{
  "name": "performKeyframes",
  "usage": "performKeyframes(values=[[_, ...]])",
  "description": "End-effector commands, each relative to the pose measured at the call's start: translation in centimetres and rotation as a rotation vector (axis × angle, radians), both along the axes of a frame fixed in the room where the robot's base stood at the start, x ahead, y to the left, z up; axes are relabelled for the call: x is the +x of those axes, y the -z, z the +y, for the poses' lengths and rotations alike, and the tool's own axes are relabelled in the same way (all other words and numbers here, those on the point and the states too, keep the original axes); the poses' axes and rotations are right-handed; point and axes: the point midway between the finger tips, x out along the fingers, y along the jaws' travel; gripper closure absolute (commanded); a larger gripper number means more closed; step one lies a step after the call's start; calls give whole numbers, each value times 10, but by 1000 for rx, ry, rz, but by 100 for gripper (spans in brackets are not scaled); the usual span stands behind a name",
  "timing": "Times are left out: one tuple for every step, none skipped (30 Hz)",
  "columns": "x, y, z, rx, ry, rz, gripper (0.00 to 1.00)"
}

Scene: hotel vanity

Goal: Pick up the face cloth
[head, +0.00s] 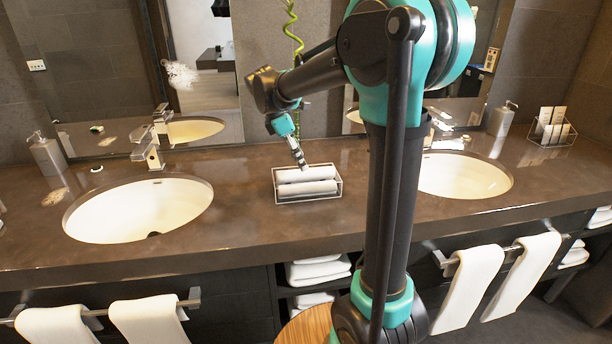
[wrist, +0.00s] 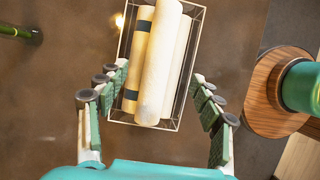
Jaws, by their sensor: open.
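Rolled white cloths (head: 308,187) lie side by side in a small wire basket (head: 309,201) on the counter between the two sinks. In the wrist view, one plain roll (wrist: 158,65) lies uppermost, beside a roll with dark bands (wrist: 136,55) and another pale roll at its right. I cannot tell for certain which roll is the face cloth. My gripper (head: 303,164) is above the basket's back edge in the head view. In the wrist view, my gripper (wrist: 157,88) is open, its fingers on either side of the basket's near end, with nothing held.
Sinks lie left (head: 140,212) and right (head: 463,175) of the basket, with faucets behind. A green bamboo stalk (head: 297,55) rises behind the basket. Soap dispensers (head: 47,155) and a wire holder (head: 552,130) stand farther out. The counter around the basket is mostly clear.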

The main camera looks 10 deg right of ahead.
Motion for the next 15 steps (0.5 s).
performKeyframes(values=[[0,4,-1,0,0,0,34],[1,7,-2,0,1,0,34],[1,13,-3,0,1,0,34],[1,17,-4,0,1,0,34],[1,22,-5,0,1,0,34],[1,28,-6,0,2,-1,34],[1,32,-7,0,2,0,34],[1,36,-9,0,3,0,34],[1,40,-11,0,3,0,34],[1,43,-12,0,3,0,34],[1,45,-13,0,2,0,34],[1,47,-14,0,2,-1,34],[1,48,-14,0,1,0,34],[1,49,-14,0,1,0,34],[1,49,-14,0,1,0,34]])
